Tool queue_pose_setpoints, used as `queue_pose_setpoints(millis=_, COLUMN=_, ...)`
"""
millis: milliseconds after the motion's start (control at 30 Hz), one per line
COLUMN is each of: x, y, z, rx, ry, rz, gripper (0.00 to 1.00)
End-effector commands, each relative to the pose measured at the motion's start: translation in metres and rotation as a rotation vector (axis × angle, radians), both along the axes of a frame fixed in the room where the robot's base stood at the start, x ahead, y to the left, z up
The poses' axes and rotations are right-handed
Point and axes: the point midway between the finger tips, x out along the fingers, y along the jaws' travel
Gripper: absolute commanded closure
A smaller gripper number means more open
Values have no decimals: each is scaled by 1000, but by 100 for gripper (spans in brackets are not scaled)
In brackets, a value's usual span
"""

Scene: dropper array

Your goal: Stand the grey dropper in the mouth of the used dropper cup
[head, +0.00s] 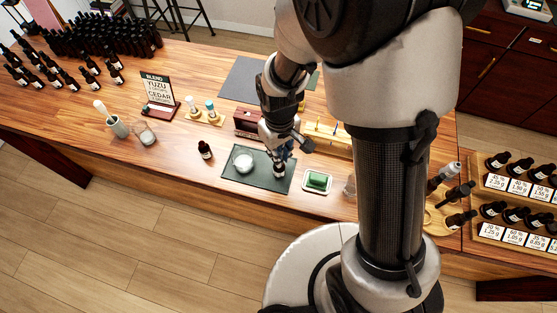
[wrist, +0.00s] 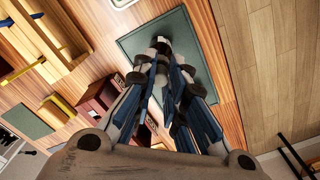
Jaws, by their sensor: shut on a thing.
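My gripper (head: 279,165) points down over the right part of the dark green mat (head: 262,185). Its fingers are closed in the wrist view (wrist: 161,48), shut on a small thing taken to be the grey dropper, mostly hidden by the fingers. The used dropper cup appears to be the grey cup (head: 118,127) at the left of the counter, with a pale-bulbed dropper leaning in it. The cup is well to the left of my gripper and not visible in the wrist view.
A glass beaker (head: 243,163) stands on the mat, left of my gripper. A dark bottle (head: 205,149), a clear glass (head: 145,134), a wooden dropper stand (head: 204,116) and a sign (head: 157,92) lie toward the cup.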

Motion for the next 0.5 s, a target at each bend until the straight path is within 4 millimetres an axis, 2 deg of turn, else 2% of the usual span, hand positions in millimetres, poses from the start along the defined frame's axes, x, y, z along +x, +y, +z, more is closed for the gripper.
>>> queue_pose_setpoints(millis=500, x=0, y=0, z=7, rx=0, ry=0, rz=0, gripper=95)
